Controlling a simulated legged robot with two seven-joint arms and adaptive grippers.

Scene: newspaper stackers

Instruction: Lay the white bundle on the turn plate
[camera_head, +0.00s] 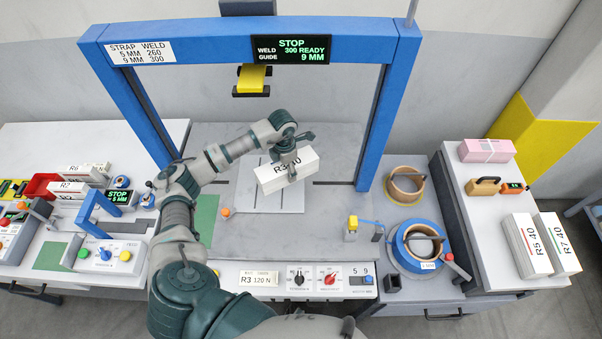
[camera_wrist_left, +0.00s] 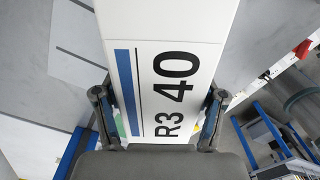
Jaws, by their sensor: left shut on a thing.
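The white bundle (camera_head: 290,176), marked R3 40 with a blue stripe, is in my left gripper (camera_head: 287,160) under the blue arch. In the left wrist view the bundle (camera_wrist_left: 170,45) lies between both fingers (camera_wrist_left: 160,110), which are shut on its sides. The turn plate (camera_head: 262,200) is the pale square plate in the machine's table, under the bundle. The bundle looks to be over the plate and slightly turned; I cannot tell whether it touches it. My right gripper is not in view.
The blue arch (camera_head: 393,100) stands around the plate, with a yellow weld head (camera_head: 251,79) above. Reels (camera_head: 418,248) and bundles R5 and R7 (camera_head: 527,246) are at the right. A control panel (camera_head: 305,279) is in front. A small strapper (camera_head: 105,245) and more bundles stand left.

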